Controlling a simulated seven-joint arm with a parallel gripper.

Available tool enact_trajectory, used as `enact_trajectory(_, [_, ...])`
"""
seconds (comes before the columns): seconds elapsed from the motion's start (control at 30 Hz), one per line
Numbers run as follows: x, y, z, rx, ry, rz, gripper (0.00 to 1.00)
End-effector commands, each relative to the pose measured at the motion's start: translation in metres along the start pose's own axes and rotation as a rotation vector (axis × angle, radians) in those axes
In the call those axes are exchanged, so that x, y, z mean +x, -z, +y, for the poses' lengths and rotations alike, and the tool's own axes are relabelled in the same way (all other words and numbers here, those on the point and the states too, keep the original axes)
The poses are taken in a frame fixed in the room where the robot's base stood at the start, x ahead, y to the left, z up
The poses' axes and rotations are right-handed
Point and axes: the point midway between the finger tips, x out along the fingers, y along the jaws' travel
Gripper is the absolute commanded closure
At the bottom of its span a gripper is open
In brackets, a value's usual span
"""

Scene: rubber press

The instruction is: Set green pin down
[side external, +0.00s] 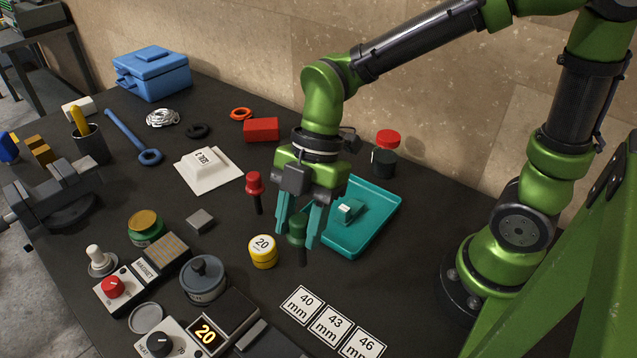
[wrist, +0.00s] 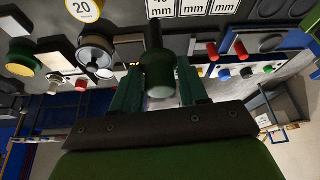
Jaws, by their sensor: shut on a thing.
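The green pin (side external: 297,229) has a green head and a dark shaft pointing down. My gripper (side external: 299,236) is shut on its head, with one teal finger on each side. The pin hangs roughly upright, between the yellow weight marked 20 (side external: 263,253) and the teal tray (side external: 362,247). I cannot tell whether its tip touches the table. In the wrist view the green pin (wrist: 154,45) also shows between the two fingers of my gripper (wrist: 158,88).
A red-headed pin (side external: 254,184) stands just left of my gripper. Cards marked 40, 43 and 46 mm (side external: 331,325) lie in front. A grey lidded pot (side external: 203,283) and control boxes (side external: 150,268) crowd the front left. Bare dark table shows around the white block (side external: 207,172).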

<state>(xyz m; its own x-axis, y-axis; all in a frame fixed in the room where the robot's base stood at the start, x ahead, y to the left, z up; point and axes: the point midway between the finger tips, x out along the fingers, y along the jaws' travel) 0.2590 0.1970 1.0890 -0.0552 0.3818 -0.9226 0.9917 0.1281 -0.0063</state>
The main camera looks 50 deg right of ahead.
Motion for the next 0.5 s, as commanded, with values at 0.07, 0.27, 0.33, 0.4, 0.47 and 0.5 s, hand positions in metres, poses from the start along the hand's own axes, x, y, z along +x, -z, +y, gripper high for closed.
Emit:
enact_trajectory(0.07, [0.004,0.007,-0.014,-0.156,0.067,-0.001,0.92])
enact_trajectory(0.27, [0.008,0.015,-0.031,-0.446,0.185,-0.002,0.92])
enact_trajectory(0.33, [0.009,0.015,-0.031,-0.497,0.205,-0.003,0.92])
enact_trajectory(0.4, [0.014,0.012,-0.032,-0.525,0.220,-0.003,0.92])
enact_trajectory(0.47, [0.022,0.009,-0.032,-0.536,0.225,-0.003,0.92])
enact_trajectory(0.5, [0.028,0.006,-0.032,-0.538,0.227,-0.002,0.92])
